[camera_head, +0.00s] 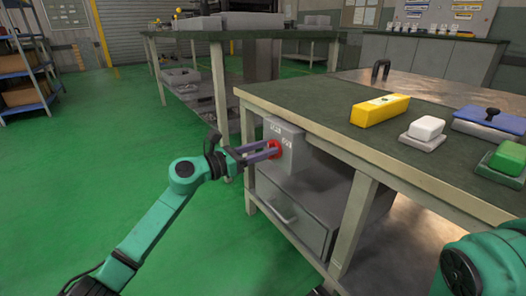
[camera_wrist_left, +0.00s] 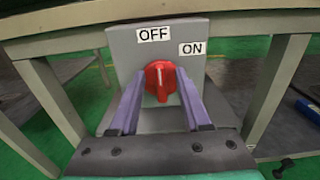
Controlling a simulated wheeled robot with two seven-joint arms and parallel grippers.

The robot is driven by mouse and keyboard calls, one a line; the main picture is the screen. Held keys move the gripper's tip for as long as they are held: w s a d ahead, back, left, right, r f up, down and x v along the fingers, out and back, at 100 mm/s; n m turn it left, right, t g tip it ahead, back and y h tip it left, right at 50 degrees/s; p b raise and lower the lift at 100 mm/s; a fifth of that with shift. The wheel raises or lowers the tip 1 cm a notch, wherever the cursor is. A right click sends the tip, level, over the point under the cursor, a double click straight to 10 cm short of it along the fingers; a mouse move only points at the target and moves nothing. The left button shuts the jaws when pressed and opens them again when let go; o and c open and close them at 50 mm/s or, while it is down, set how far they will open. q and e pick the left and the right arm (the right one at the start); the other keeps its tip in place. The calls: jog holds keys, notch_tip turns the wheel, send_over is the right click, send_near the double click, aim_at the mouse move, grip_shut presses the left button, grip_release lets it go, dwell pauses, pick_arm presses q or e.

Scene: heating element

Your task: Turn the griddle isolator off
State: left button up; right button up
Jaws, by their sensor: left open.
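The griddle isolator is a grey box (camera_head: 284,136) under the front corner of the workbench, with a red rotary knob (camera_head: 274,149) on its face. In the left wrist view, the knob (camera_wrist_left: 160,80) has a pale line standing close to upright, its top towards the OFF label (camera_wrist_left: 154,34). The ON label (camera_wrist_left: 193,48) is up and to the right. My left gripper (camera_head: 270,151) is open at the knob, with one finger on each side of it. I cannot tell whether the fingers touch it. My right gripper is out of view; only part of that arm shows.
The workbench (camera_head: 360,143) overhangs the box. On it are a yellow block (camera_head: 380,110), a white block (camera_head: 426,128), a green block (camera_head: 507,158) and a blue-topped item (camera_head: 490,121). A grey drawer unit (camera_head: 290,215) stands below. The green floor at left is clear.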

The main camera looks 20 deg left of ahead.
pick_arm(q)
grip_shut()
